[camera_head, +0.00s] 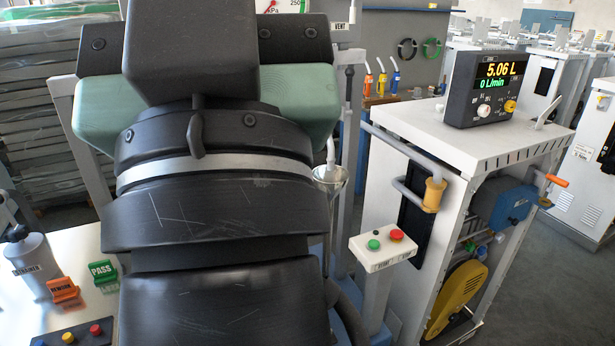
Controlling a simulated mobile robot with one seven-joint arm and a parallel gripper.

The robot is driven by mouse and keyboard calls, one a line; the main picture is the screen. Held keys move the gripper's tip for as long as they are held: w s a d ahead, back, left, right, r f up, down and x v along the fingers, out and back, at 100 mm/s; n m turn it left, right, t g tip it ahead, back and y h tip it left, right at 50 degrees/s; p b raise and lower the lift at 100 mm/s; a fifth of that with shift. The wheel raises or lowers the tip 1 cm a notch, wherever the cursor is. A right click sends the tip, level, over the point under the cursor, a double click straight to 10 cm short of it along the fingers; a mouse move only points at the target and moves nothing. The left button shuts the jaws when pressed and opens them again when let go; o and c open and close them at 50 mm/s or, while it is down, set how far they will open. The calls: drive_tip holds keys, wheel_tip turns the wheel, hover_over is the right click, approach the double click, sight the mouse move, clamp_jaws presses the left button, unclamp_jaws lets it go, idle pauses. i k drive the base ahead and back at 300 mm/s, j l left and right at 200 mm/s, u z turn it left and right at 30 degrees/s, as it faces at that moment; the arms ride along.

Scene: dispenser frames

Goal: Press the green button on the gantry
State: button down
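A green button (374,244) sits on the left of a small white control box (386,250), with a red button (397,236) to its right. The box stands on a pale post right of centre, in front of a white dispenser cabinet (455,135). Its front carries small lettering under the buttons, too small to read surely. My black arm fills the left and centre of the view, to the left of the box and apart from it in the picture. My gripper is not visible. Much of what stands behind the arm is hidden.
A meter (487,88) reading 5.06 L and 0 L/min stands on the cabinet. A funnel (330,178) is just right of my arm. At lower left are a grey canister (30,265), an orange block (63,290), a green PASS block (101,271) and a button panel (75,336).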

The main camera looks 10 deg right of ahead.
sight(373, 243)
drive_tip(key=i+l+z, duration=0.2)
drive_tip(key=i+z, duration=0.15)
drive_tip(key=i, duration=0.3)
drive_tip(key=i+z, duration=0.35)
drive_tip(key=i, duration=0.35)
